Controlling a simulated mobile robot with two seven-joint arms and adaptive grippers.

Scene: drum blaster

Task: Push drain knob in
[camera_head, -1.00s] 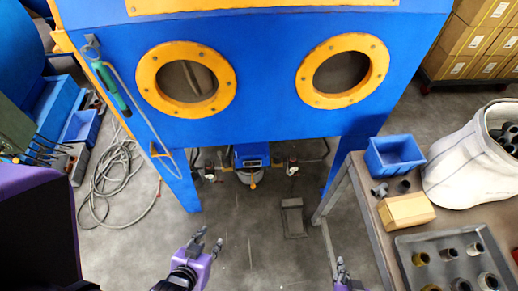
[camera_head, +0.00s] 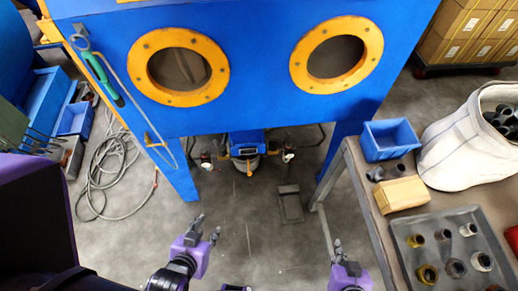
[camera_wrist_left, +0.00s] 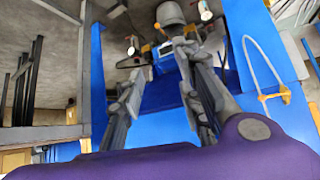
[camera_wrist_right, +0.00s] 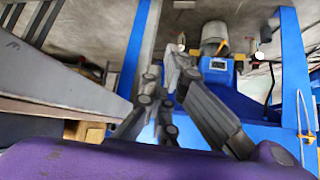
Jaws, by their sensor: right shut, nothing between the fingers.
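A blue cabinet (camera_head: 260,100) with two orange ring ports stands ahead. Under it hangs a blue unit with a grey canister (camera_head: 245,163) and a small yellow-orange part (camera_head: 239,177) below it. Small white and red fittings sit on both sides. I cannot tell for certain which part is the drain knob. The canister also shows in the left wrist view (camera_wrist_left: 170,13) and the right wrist view (camera_wrist_right: 214,34). My left gripper (camera_head: 208,227) is open and empty, in front of and below the cabinet. My right gripper (camera_head: 338,246) is shut and empty, further right. Both are apart from the canister.
A table (camera_head: 362,212) at right holds a blue bin (camera_head: 390,140), a wooden block (camera_head: 402,194), a grey tray of fittings and a white sack (camera_head: 460,150). A pedal (camera_head: 290,204) lies on the floor. A hose (camera_head: 105,175) is coiled at left. Cabinet legs flank the unit.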

